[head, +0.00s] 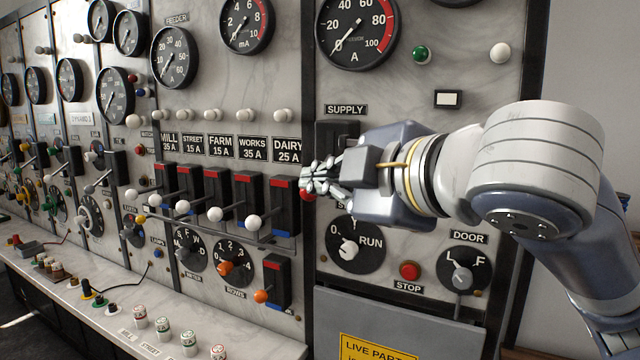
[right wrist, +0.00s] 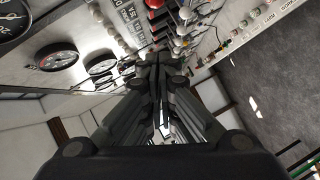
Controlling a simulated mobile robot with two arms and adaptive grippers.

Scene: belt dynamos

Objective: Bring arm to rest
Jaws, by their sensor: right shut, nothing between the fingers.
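My right arm comes in from the right in the head view. Its gripper (head: 318,178) is shut and empty, in front of the supply switch (head: 336,137) and beside a red knob (head: 307,195), which it partly hides. I cannot tell whether the fingers touch the knob. In the right wrist view the closed fingers (right wrist: 160,62) point toward the panel, with a red knob (right wrist: 155,3) beyond them. My left gripper is in neither view.
The marble panel carries several feeder switches with white knobs (head: 252,222), gauges (head: 357,28) and dials (head: 355,243). A red stop button (head: 410,270) and a door dial (head: 463,271) sit below my arm. A ledge (head: 120,320) with plugs runs along the lower left.

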